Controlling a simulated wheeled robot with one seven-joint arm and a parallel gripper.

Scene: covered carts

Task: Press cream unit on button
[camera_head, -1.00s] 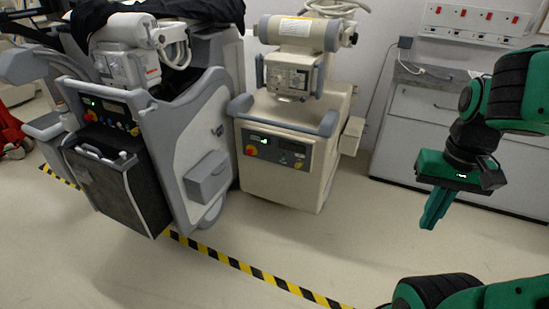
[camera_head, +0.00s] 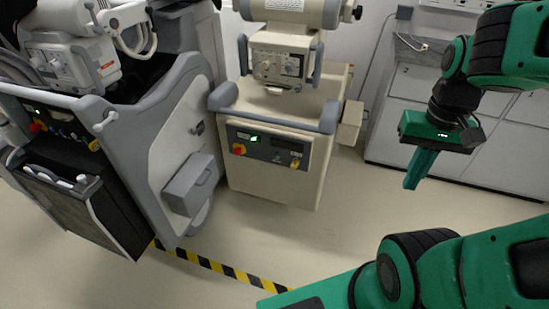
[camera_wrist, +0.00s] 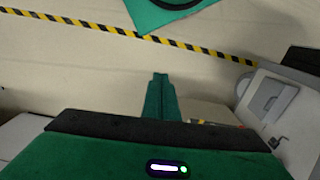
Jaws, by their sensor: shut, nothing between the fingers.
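The cream unit (camera_head: 275,178) stands near the middle of the head view. Its front has a sloped dark control panel (camera_head: 268,146) with a small lit green display and a red and yellow knob (camera_head: 239,149) at the left. A small yellow control (camera_head: 295,163) sits at the panel's lower right. My gripper (camera_head: 413,187) is to the right of the unit, clear of it, pointing down with its green fingers together and empty. In the wrist view the fingers (camera_wrist: 160,76) show closed over bare floor, with part of a cream surface (camera_wrist: 212,113) just right of them.
A grey and white cart (camera_head: 150,150) with a dark front bin stands left of the unit. Yellow-black tape (camera_head: 222,268) crosses the floor in front. Grey cabinets (camera_head: 400,110) line the back wall at right. Open floor lies before the unit.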

